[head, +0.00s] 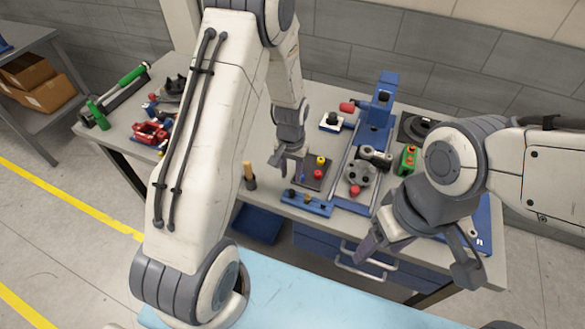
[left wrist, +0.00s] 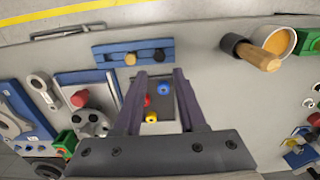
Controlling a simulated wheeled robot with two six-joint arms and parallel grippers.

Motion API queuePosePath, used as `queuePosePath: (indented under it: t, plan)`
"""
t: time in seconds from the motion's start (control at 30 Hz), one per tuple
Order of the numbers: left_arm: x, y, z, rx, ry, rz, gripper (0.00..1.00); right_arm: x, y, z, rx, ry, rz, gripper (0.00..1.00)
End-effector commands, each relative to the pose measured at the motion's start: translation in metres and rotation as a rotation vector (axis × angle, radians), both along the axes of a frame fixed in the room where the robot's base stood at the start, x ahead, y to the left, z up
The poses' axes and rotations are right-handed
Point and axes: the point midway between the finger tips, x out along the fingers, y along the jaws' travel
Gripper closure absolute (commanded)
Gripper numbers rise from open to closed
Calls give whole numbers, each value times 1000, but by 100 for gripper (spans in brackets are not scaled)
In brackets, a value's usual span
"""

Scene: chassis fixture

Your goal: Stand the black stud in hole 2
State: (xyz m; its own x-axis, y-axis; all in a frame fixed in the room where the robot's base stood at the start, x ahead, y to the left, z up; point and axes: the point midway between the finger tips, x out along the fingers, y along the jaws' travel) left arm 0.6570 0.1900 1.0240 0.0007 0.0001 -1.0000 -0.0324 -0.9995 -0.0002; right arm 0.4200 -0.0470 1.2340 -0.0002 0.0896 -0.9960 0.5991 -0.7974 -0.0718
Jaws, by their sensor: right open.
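The black stud (left wrist: 158,55) stands in a blue rack (left wrist: 105,52) beside a brass-coloured stud (left wrist: 130,58); the rack also shows in the head view (head: 306,204). A dark plate (head: 311,181) holds a blue stud (left wrist: 163,101), a red stud (left wrist: 147,100) and a yellow stud (left wrist: 151,117). No hole numbers are readable. My left gripper (left wrist: 160,72) is open and empty, its fingers on either side of the plate in the left wrist view. In the head view my left gripper (head: 289,164) is over the plate's left side. My right gripper (head: 418,262) is open and empty at the table's front right.
A cup with a wooden handle (head: 250,177) stands left of the rack. A grey round part with a red knob (head: 358,177) and a blue vise-like device (head: 378,110) stand right of the plate. Red and green items (head: 150,132) crowd the left table end.

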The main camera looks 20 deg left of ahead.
Motion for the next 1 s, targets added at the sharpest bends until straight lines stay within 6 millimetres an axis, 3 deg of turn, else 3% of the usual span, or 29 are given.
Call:
queuePosePath:
  t: [0.6,1.0]
  plan:
    - [0,-1,-73,0,0,-2,60,0,0,-58,0,1,-8,31]
    - [0,-1,-76,0,0,-2,60,0,0,-60,0,1,-9,31]
